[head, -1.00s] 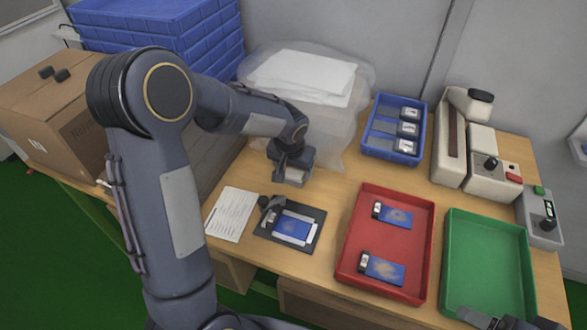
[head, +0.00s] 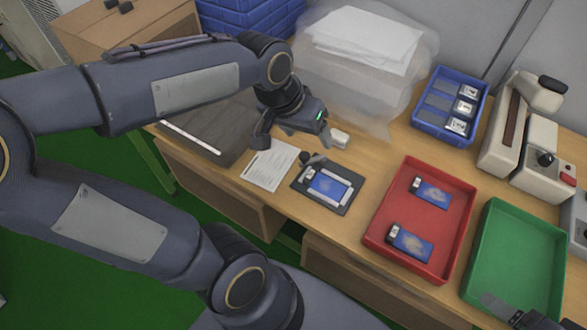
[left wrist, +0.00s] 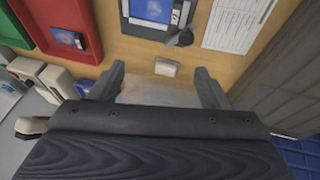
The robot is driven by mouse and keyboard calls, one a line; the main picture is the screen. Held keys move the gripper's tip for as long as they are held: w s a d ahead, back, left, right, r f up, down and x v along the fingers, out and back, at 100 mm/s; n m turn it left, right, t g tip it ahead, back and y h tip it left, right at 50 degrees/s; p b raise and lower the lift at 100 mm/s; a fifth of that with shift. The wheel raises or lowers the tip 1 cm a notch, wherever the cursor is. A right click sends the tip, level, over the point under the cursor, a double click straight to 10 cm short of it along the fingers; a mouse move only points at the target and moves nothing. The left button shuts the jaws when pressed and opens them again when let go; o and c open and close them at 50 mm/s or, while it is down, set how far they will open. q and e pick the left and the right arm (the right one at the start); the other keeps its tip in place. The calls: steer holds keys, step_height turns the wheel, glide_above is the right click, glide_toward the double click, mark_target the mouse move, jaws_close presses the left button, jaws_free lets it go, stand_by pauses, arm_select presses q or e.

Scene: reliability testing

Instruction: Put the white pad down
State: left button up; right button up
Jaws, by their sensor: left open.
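The white pad (head: 340,139) is a small white block lying on the wooden table, by the front of the clear plastic bag. It also shows in the left wrist view (left wrist: 166,68), flat on the wood. My left gripper (head: 293,138) is open and empty, just left of the pad in the head view. In the left wrist view its two fingers (left wrist: 160,84) stand wide apart, with the pad beyond the gap between them and clear of both. A grey tip of what appears to be my right gripper (head: 503,308) shows at the lower right edge; most of it is hidden.
A dark fixture (head: 341,204) holding a blue board and a printed sheet (head: 270,166) lie in front. A red tray (head: 376,236) with two boards, a green tray (head: 481,222) and a blue bin (head: 424,117) stand to the right. The plastic bag (head: 405,75) holds white sheets.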

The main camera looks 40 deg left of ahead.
arm_select(q)
steer(key=s+d+f+t+h, duration=0.1)
steer(key=s+d, duration=0.2)
steer(key=s, duration=0.7)
steer(key=shift+s+d+f+t+h, duration=0.3)
steer(key=shift+d+h, duration=0.05)
steer(key=shift+h, duration=0.05)
step_height(320, 180, up, 3)
steer(key=p, duration=0.3)
steer(key=shift+r, duration=0.2)
steer(key=shift+o, duration=0.3)
